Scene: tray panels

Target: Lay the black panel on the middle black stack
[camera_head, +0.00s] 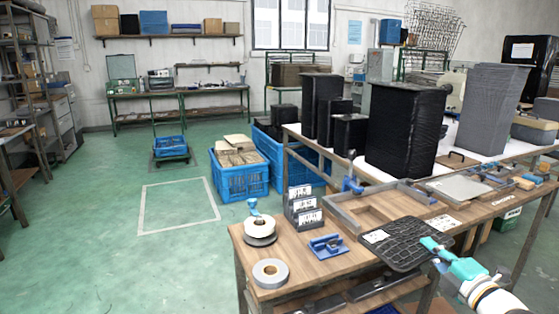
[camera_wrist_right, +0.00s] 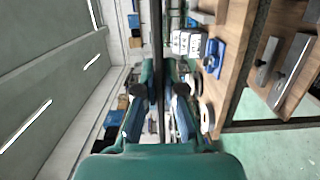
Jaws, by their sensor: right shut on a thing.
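The black panel (camera_head: 388,243) is a flat ribbed tray with a white label, roughly level above the right part of the front wooden table. My right gripper (camera_head: 430,245) is shut on its right edge. In the right wrist view the panel (camera_wrist_right: 158,50) shows edge-on as a thin dark strip between the fingers (camera_wrist_right: 158,95). Black stacks stand on the long table behind: a large wide one (camera_head: 404,128), a tall narrow one (camera_head: 322,98), and shorter ones (camera_head: 349,134) beside it. I cannot tell for sure which is the middle stack. My left gripper is not in view.
A grey stack (camera_head: 491,108) stands right of the large black one. The front table (camera_head: 303,263) carries tape rolls (camera_head: 270,272), a blue tool (camera_head: 327,245), label holders (camera_head: 304,207) and a wooden frame (camera_head: 345,212). Blue crates (camera_head: 240,182) stand on the floor to the left.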

